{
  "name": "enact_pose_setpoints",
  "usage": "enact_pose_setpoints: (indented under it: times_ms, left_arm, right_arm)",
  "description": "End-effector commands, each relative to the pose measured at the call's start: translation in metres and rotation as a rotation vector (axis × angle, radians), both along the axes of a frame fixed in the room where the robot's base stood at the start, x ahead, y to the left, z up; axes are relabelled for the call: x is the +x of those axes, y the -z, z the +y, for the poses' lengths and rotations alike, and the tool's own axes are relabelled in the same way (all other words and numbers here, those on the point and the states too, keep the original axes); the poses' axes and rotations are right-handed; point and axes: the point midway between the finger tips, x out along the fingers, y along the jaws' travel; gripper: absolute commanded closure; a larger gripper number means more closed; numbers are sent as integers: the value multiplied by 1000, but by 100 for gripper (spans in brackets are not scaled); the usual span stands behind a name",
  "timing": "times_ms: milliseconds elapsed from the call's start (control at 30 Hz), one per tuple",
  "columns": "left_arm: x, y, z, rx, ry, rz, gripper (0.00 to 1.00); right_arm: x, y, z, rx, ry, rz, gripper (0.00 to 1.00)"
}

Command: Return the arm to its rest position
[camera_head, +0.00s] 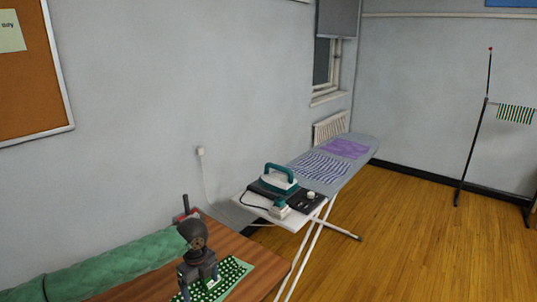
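A dark grey gripper, which I take to be my left one (200,283), is at the bottom of the head view, over the wooden table (253,250). Its two fingers point down and stand apart, so it looks open. Beneath it lies a green cloth with white dots (233,275). No gap or contact between fingers and cloth can be made out clearly. I see nothing held between the fingers. My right gripper is not in view.
A green quilted roll (115,262) lies along the table's wall side. Right of the table is an ironing board (357,169) with folded cloths (322,167) and a teal iron (279,179) at its near end. A thin stand (472,150) stands farther right. Wooden floor (410,235) is clear between.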

Motion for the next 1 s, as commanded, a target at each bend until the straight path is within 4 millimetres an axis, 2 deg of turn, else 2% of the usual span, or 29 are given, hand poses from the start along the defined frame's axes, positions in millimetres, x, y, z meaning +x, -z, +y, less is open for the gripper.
enact_pose_setpoints:
  times_ms: [100,567,800,1000]
  left_arm:
    - [-2,2,-4,-5,-3,-1,13]
    - [-26,22,-40,-58,-69,-27,13]
    - [-53,40,-73,-119,-153,-47,13]
    - [-82,54,-104,-196,-280,-65,13]
  right_arm:
    - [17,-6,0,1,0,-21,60]
    - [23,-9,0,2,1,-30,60]
    - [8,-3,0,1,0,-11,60]
    - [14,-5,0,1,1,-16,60]
